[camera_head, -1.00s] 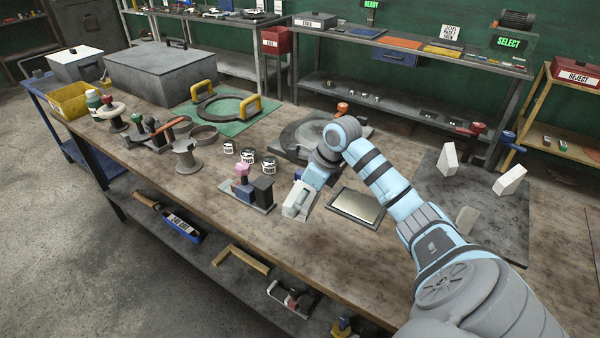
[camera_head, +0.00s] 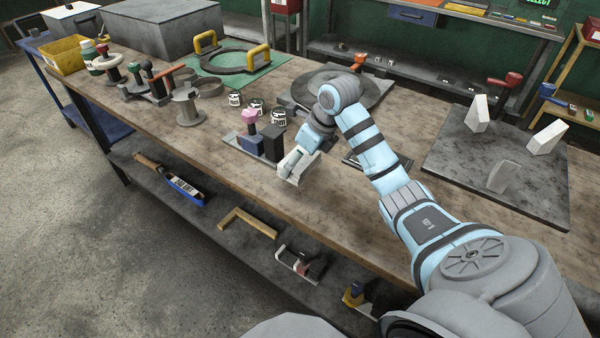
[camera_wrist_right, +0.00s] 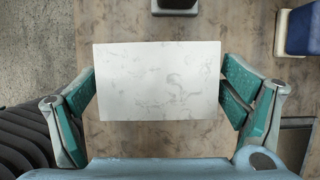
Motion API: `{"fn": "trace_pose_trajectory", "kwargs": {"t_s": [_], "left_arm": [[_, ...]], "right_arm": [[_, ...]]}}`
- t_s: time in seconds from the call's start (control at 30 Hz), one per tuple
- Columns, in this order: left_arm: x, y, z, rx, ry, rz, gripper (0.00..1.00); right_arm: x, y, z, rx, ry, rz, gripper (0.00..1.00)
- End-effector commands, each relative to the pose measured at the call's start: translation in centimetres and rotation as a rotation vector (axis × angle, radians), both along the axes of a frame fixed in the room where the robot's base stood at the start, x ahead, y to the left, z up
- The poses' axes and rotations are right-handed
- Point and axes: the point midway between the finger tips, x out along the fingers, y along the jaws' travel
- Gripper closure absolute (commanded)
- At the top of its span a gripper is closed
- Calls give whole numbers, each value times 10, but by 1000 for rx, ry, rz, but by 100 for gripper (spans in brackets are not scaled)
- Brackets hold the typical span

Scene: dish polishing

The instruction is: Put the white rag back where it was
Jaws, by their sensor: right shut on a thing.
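The white rag (camera_wrist_right: 157,82) is a flat rectangle with faint grey marks in the right wrist view. It lies between the two green-padded fingers of my right gripper (camera_wrist_right: 160,95), which is shut on it. In the head view the rag (camera_head: 302,171) shows as a pale piece at the right gripper (camera_head: 291,162), over the bench near its front edge. I cannot tell whether it touches the bench. My left gripper is not in view.
A holder with a pink knob and blue and dark blocks (camera_head: 273,142) stands close left of the gripper. A dark-framed plate (camera_head: 350,160) is partly hidden behind my arm. White wedges stand on a grey slab (camera_head: 530,180) at right. Bare bench (camera_head: 330,220) lies in front.

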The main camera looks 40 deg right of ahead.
Motion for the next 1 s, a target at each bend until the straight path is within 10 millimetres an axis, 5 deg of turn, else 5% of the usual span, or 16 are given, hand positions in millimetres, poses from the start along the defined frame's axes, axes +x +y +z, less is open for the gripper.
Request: {"fn": "trace_pose_trajectory", "kwargs": {"t_s": [0.2,0.5,0.53,0.57,1.0], "left_arm": [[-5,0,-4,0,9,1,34],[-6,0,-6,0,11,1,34],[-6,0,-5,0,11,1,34],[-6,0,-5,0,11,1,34],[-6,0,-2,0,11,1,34]], "right_arm": [[-1,0,-37,1,2,1,35],[0,0,-40,1,1,0,35],[0,0,-40,1,1,0,6],[0,0,-39,1,1,0,1],[-2,0,-31,0,0,1,0]]}}
